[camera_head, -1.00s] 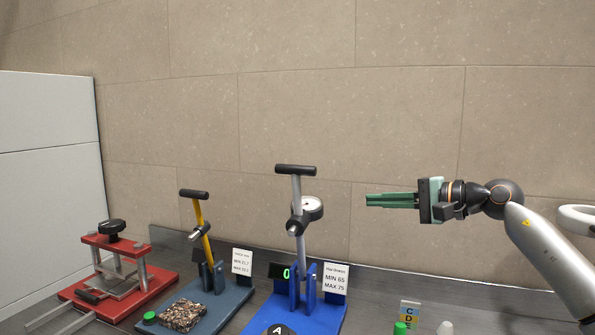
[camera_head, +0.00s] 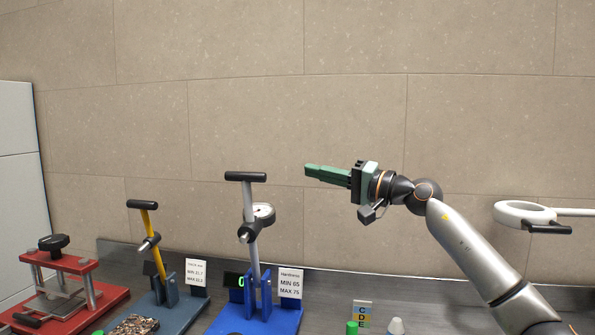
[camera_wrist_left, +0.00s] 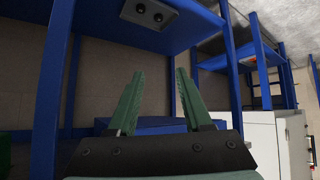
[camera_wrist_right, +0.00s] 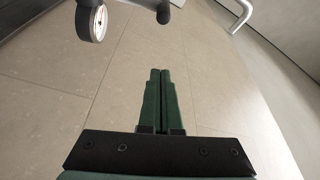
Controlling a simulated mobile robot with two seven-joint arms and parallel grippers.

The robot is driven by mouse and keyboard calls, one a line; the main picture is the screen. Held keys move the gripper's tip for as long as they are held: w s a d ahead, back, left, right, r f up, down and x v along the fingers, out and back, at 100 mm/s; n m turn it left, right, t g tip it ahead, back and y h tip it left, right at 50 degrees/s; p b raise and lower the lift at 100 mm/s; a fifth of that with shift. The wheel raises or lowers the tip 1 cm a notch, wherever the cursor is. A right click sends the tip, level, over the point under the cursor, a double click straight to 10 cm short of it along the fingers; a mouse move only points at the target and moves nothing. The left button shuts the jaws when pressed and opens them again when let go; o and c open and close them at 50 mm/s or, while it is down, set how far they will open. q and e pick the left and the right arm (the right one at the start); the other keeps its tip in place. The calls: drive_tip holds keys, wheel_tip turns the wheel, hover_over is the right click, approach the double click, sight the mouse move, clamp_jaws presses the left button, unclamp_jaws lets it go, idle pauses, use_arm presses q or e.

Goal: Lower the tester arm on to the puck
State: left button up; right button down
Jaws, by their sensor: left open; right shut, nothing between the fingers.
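The blue hardness tester (camera_head: 262,312) stands upright with its grey arm (camera_head: 250,215) raised, a black T-handle (camera_head: 246,176) on top and a round gauge (camera_head: 264,215) at its side. The gauge (camera_wrist_right: 92,22) also shows in the right wrist view, with part of a black handle (camera_wrist_right: 163,12). My right gripper (camera_head: 307,170) is shut and empty, to the right of the T-handle at about its height, apart from it. The puck is not visible now. My left gripper (camera_wrist_left: 159,74) is open and empty, outside the head view, near a blue frame.
A second tester with a yellow arm (camera_head: 147,222) stands left of the blue one. A red press (camera_head: 60,265) is further left. Green (camera_head: 352,328) and white (camera_head: 396,326) capped items stand at the front right. A white ring lamp (camera_head: 525,212) is at the right.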

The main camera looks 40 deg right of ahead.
drive_tip(key=r+p+x, duration=0.1)
drive_tip(key=p+x, duration=0.3)
drive_tip(key=x, duration=0.6)
drive_tip(key=shift+s+a+f+p, duration=0.2)
drive_tip(key=shift+s+a+f, duration=0.45)
drive_tip(key=shift+s, duration=0.2)
drive_tip(key=shift+s+a+f+p, duration=0.15)
drive_tip(key=shift+s+a+f, duration=0.45)
drive_tip(key=shift+s, duration=0.25)
